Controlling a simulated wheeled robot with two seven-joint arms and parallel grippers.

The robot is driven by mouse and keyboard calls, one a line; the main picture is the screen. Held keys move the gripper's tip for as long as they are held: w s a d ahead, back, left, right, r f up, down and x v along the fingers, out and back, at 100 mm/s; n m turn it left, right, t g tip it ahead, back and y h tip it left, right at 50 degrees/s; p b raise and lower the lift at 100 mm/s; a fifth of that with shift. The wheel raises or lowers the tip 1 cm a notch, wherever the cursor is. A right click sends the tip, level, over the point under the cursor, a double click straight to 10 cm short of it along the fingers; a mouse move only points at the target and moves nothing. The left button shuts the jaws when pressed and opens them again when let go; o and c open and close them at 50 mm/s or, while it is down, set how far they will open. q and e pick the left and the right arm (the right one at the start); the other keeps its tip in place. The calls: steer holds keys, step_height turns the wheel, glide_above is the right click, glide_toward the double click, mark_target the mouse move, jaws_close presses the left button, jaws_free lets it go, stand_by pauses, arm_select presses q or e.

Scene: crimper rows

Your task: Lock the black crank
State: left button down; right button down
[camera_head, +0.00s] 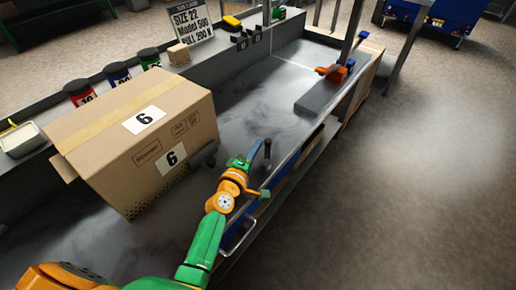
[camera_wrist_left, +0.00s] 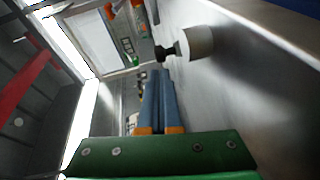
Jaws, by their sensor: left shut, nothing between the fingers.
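My left gripper (camera_head: 257,150) is near the bench's front edge, on the green and orange arm. In the left wrist view its two blue-grey fingers (camera_wrist_left: 159,98) are pressed together with nothing between them. A small dark upright piece (camera_head: 267,149), which may be the black crank, stands right at the fingertips in the head view; I cannot tell whether they touch. In the left wrist view a black knob-ended shaft (camera_wrist_left: 166,51) projects from a pale cylinder (camera_wrist_left: 197,42), ahead and right of the fingertips, apart from them in the picture. My right gripper is not in view.
A large cardboard box (camera_head: 140,140) marked 6 stands left of my arm, with a dark post (camera_head: 209,156) beside it. A grey block (camera_head: 318,97) and an orange device (camera_head: 333,72) are farther along the bench (camera_head: 250,105). The mid-bench surface is mostly clear.

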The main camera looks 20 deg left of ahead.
arm_select(q)
steer(key=shift+w+d+f, duration=0.1)
steer(key=shift+w+d, duration=0.1)
steer(key=shift+d, duration=0.1)
steer(key=m+h+b, duration=0.1)
steer(key=h+b, duration=0.1)
steer(key=f+m+h+b, duration=0.1)
steer(key=b, duration=0.1)
steer(key=shift+w+d+m, duration=0.15)
steer(key=shift+w+m, duration=0.15)
steer(key=shift+w, duration=0.05)
steer(key=shift+w+d+r+m+g+h+b, duration=0.1)
steer(key=shift+d+r+m+g+h+b, duration=0.2)
steer(key=shift+h, duration=0.25)
steer(key=shift+w+d+r+m+g+h+b, duration=0.1)
steer(key=shift+d+r+m+g+h+b, duration=0.1)
steer(key=shift+m+g+h+b, duration=0.25)
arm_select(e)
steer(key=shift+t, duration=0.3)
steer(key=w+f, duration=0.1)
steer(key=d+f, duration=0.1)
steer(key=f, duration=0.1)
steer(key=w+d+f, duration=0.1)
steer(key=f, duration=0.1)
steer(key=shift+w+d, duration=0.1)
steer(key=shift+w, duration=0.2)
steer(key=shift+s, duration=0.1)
